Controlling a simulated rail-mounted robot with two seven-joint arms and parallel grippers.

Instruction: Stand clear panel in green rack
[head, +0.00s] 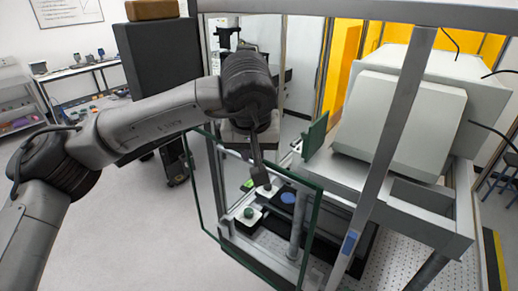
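The clear panel (270,225) is a large see-through sheet with dark green edges, upright and slanting across the middle of the head view, in front of the instrument frame. My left gripper (265,183) comes down over its top edge. One finger shows on the near face; the other is hidden. It appears shut on the panel, which seems to hang from it. I cannot make out a green rack for certain. An upright green plate (315,137) stands right of the gripper, beside the instrument. My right gripper is not in view.
The grey interferometer housing (405,115) fills the right side, with metal posts (385,150) in front. Below lie a perforated table (395,262) and small parts, including a blue disc (288,198). The floor (135,220) at left is open. A workbench (80,68) stands far back.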

